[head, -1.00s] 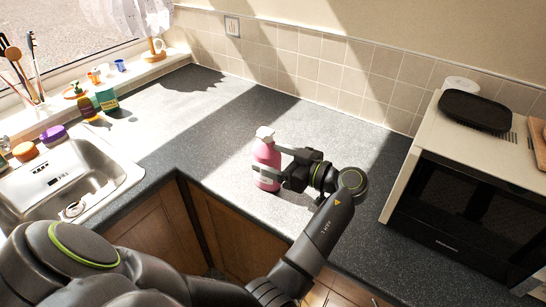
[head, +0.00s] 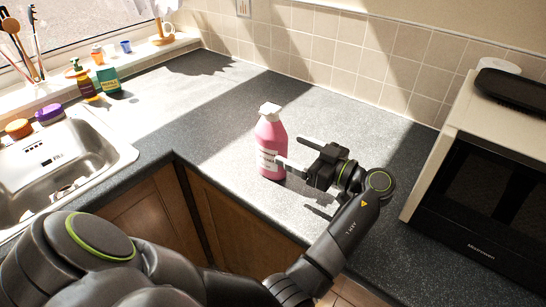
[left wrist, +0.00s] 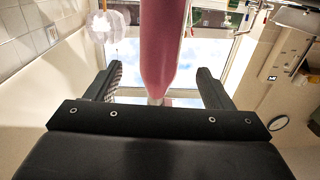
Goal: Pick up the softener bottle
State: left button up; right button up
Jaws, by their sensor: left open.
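The softener bottle (head: 270,147) is pink with a white cap and a pale label. It stands upright on the grey worktop, near the front edge by the inner corner, in the head view. My left gripper (head: 292,153) is open and empty just right of the bottle, its fingers pointing at it. One fingertip overlaps the bottle's right edge; I cannot tell if it touches. In the left wrist view the pink bottle (left wrist: 158,40) shows in the gap between the two spread fingers (left wrist: 157,88), seemingly beyond their tips. My right gripper is not in view.
A microwave (head: 480,190) with a black tray (head: 508,88) on top stands at the right. A steel sink (head: 105,150) is at the left. A brown pump bottle (head: 84,82) and green bottle (head: 108,78) stand behind it. The worktop behind the softener bottle is clear.

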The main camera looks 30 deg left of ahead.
aim_at(271, 138)
pick_arm(q)
jog(key=a+p, duration=0.1)
jog(key=a, duration=0.1)
jog(key=a+p, duration=0.3)
jog(key=a, duration=0.1)
jog(key=shift+w+a+r, duration=0.1)
jog(key=shift+a+r, duration=0.3)
jog(key=shift+a+f, duration=0.15)
jog(key=shift+a, duration=0.25)
jog(key=shift+d, duration=0.1)
jog(key=shift+c, duration=1.2)
jog(key=c, duration=1.3)
